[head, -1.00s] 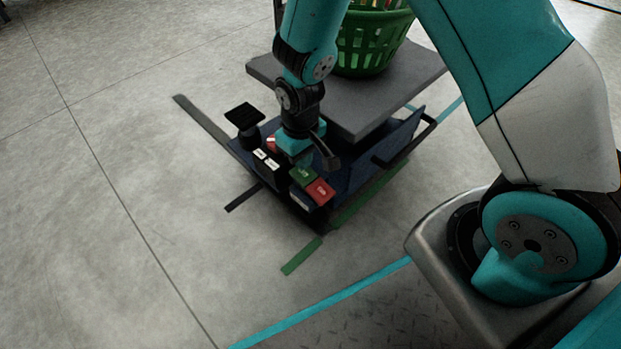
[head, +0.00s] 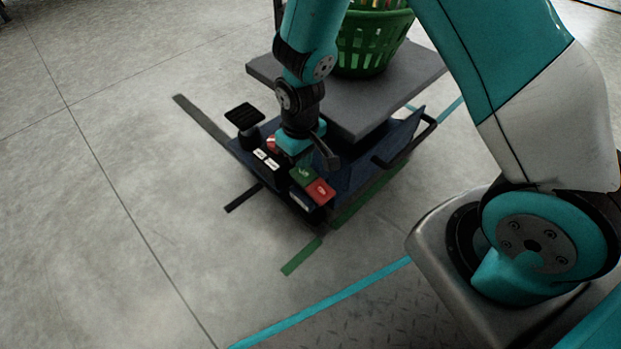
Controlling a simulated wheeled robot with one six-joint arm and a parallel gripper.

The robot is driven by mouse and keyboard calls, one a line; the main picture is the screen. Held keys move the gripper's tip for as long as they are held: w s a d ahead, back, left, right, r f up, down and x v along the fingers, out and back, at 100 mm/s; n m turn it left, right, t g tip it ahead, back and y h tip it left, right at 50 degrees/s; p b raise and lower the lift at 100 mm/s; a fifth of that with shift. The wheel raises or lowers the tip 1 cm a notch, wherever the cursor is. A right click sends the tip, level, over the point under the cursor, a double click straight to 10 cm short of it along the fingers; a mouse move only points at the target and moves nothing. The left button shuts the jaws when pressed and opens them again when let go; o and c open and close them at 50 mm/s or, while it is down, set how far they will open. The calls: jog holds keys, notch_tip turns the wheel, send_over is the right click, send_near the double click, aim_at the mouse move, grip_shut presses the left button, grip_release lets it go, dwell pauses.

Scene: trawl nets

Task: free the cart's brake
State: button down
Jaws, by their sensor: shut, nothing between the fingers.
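The cart has a dark blue base (head: 352,178) under a raised grey platform (head: 398,88). On its near end are a green pedal (head: 303,176) and a red pedal (head: 320,191) side by side, each with small lettering too small to read. My gripper (head: 303,163) is shut and empty, pointing down just behind the green pedal. I cannot tell whether its tips touch the pedal. My wrist hides part of the cart's end.
A black pad on a short post (head: 244,117) stands at the cart's left corner, near two white labels (head: 266,159). A green basket (head: 368,45) sits on the platform. Green tape (head: 302,256) and teal tape (head: 330,300) mark the floor. The floor at left is clear.

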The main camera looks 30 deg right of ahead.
jog(key=shift+f+b, duration=0.75)
jog(key=shift+f, duration=0.75)
dwell(0.7)
jog(key=shift+r, duration=0.1)
notch_tip(320, 180, up, 7)
jog(key=p, duration=0.7)
dwell(0.4)
jog(key=shift+r+p, duration=0.1)
jog(key=shift+p, duration=0.2)
notch_tip(320, 180, up, 11)
jog(key=a+y+p, duration=0.1)
jog(key=a+p, duration=0.1)
jog(key=p, duration=0.2)
notch_tip(320, 180, up, 22)
jog(key=n+y+p, duration=0.2)
jog(key=p, duration=0.5)
send_over(302, 172)
jog(key=s+a, duration=0.5)
jog(key=s, duration=0.4)
jog(key=s+r+n+y+p, duration=0.1)
jog(key=s+r+n+p, duration=0.1)
jog(key=s+r+p, duration=0.7)
notch_tip(302, 172, up, 40)
jog(key=p, duration=3.3)
jog(key=shift+s+d+f+m, duration=0.15)
jog(key=shift+s+d+m, duration=0.1)
jog(key=shift+d+m, duration=0.05)
